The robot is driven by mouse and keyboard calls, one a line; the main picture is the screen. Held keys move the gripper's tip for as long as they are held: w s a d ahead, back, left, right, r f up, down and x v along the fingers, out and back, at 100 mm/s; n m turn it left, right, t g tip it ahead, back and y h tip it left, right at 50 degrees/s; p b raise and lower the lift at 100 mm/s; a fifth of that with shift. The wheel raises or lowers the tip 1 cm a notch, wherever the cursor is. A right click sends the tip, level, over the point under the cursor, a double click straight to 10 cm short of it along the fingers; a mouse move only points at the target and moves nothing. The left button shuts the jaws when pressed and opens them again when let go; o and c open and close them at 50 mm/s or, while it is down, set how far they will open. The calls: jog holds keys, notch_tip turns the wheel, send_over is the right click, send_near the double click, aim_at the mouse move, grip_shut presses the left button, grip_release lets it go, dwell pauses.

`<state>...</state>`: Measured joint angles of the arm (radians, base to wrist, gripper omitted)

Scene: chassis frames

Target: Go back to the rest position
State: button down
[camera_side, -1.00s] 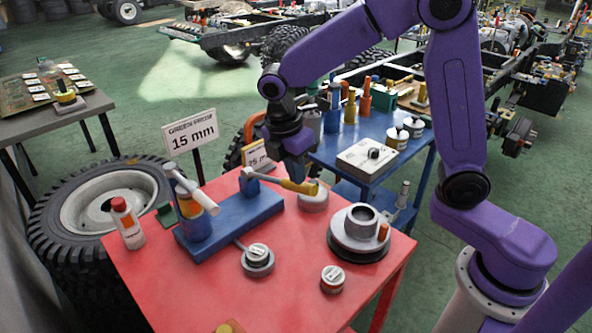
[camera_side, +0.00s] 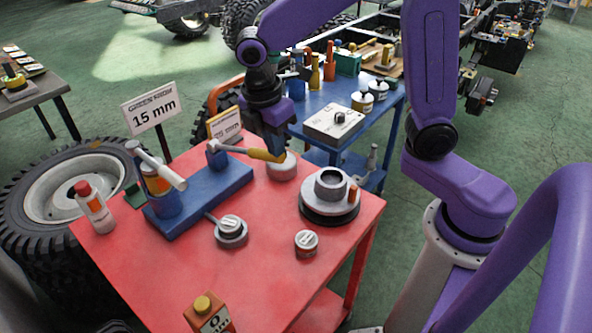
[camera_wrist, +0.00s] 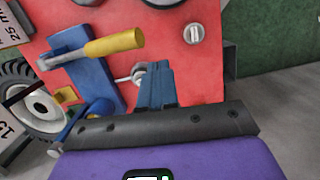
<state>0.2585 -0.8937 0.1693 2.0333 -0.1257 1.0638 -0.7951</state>
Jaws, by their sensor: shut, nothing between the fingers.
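My gripper (camera_side: 279,152) is shut and empty, pointing down above the red table (camera_side: 272,268). In the side view its tips overlap the yellow handle (camera_side: 262,154) of a lever on the blue block (camera_side: 205,203). In the wrist view my gripper (camera_wrist: 156,68) is close together at the tips, with the yellow handle (camera_wrist: 115,43) to its upper left and apart from it in the picture. I cannot tell its exact height. No rest position is marked in the frames.
A blue bench (camera_side: 318,152) with bottles is behind.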

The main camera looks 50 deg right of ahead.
jog(key=s+d+m+y, duration=0.1)
jog(key=s+d+m, duration=0.1)
jog(key=s, duration=0.8)
jog(key=s+d+m+y, duration=0.1)
jog(key=s+d, duration=0.3)
jog(key=s, duration=0.6)
jog(key=shift+s+d+m+t, duration=0.2)
jog(key=shift+s+m+t, duration=0.15)
jog(key=shift+m, duration=0.45)
jog(key=shift+w+a+r, duration=0.1)
jog(key=shift+r, duration=0.05)
jog(key=w+a+r+n+g+h, duration=0.1)
jog(key=w+a+r, duration=0.25)
jog(key=w, duration=0.55)
jog(key=w+a+r+n+g+h, duration=0.1)
jog(key=w+a+r+n, duration=0.2)
jog(key=w, duration=0.5)
jog(key=w+r+n+g, duration=0.1)
jog(key=w+g, duration=0.1)
jog(key=w, duration=1.4)
jog(key=shift+d+r+n+h, duration=0.3)
jog(key=shift+d+n, duration=0.05)
jog(key=shift+n, duration=0.05)
jog(key=shift+f, duration=0.1)
